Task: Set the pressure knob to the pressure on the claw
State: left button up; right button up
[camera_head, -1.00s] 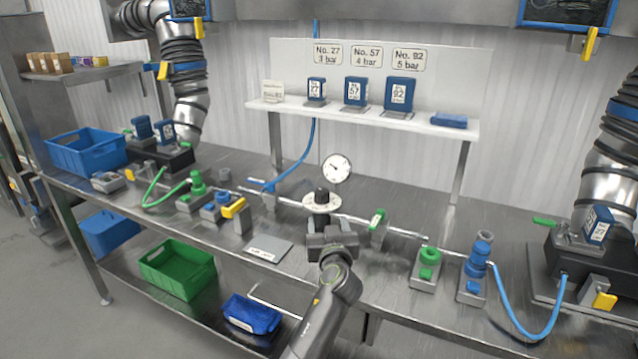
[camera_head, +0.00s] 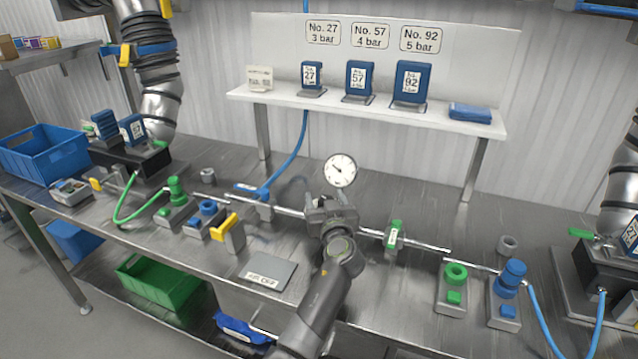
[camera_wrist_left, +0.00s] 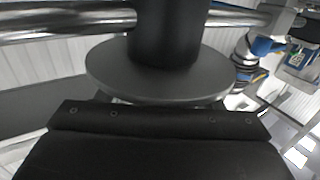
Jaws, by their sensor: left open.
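The pressure knob (camera_wrist_left: 167,35) shows in the left wrist view as a black cylinder on a round grey disc. In the head view it is hidden behind my left gripper (camera_head: 331,208). That gripper is open, at the knob; I cannot tell whether it touches it. A round white gauge (camera_head: 340,170) with a dark needle stands just behind; its reading is too small to tell. Blue numbered blocks 27 (camera_head: 311,76), 57 (camera_head: 359,79) and 92 (camera_head: 412,82) stand on the shelf under signs reading 3, 4 and 5 bar. My right gripper is not in view.
A grey plate (camera_head: 268,272) lies in front. Fittings with green and blue caps stand both sides. A blue bin (camera_head: 40,152) is far left.

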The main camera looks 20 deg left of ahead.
pick_arm(q)
jog(key=shift+w+a, duration=0.1)
jog(key=shift+w, duration=0.15)
jog(key=shift+w+r, duration=0.1)
jog(key=shift+w, duration=0.05)
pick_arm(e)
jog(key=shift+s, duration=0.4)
pick_arm(q)
jog(key=shift+c, duration=0.6)
jog(key=c, duration=0.8)
jog(key=shift+c, duration=0.2)
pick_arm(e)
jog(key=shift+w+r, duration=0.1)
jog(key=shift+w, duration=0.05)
